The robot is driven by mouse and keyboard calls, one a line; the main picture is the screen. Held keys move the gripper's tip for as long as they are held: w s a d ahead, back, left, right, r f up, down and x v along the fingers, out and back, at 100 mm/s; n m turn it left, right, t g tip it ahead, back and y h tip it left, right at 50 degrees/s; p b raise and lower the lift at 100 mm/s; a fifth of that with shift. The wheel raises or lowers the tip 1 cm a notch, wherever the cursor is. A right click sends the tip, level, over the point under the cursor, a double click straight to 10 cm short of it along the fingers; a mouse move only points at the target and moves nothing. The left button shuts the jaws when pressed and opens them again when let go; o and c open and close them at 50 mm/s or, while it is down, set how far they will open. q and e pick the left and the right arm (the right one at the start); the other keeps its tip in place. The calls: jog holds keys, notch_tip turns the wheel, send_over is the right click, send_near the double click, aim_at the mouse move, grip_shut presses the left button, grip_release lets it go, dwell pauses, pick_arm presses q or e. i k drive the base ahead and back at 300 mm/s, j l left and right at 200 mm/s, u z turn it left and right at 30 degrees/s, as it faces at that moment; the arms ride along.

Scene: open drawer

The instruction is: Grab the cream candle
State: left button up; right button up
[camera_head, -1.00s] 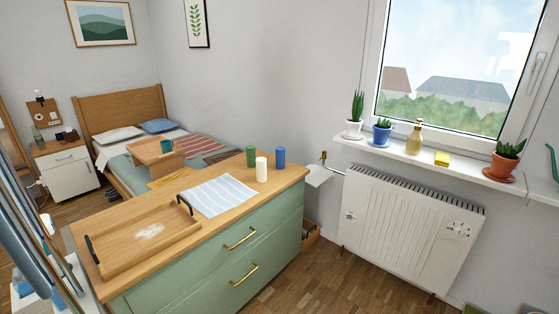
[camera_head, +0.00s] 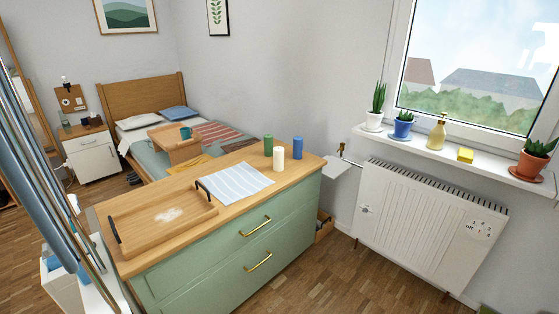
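The cream candle (camera_head: 279,159) stands upright on the wooden top of the green dresser (camera_head: 232,247), near its back right end. A green candle (camera_head: 268,145) stands just behind it to the left. A blue candle (camera_head: 297,147) stands to its right. All three look apart from the striped cloth. Neither of my grippers shows in the head view, so nothing of their state can be seen.
A striped cloth (camera_head: 232,184) and a wooden tray (camera_head: 150,232) with dark handles lie left of the candles. Both dresser drawers look shut. A white radiator (camera_head: 428,232) stands right of the dresser, with wooden floor (camera_head: 330,278) between. Potted plants stand on the windowsill.

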aim_at(278, 151)
jog(key=i+l, duration=0.25)
jog(key=i, duration=0.2)
jog(key=i+l+u, duration=0.1)
jog(key=i+l, duration=0.2)
jog(key=i, duration=0.15)
jog(key=i+l+u, duration=0.1)
jog(key=i+l, duration=0.2)
jog(key=i, duration=0.15)
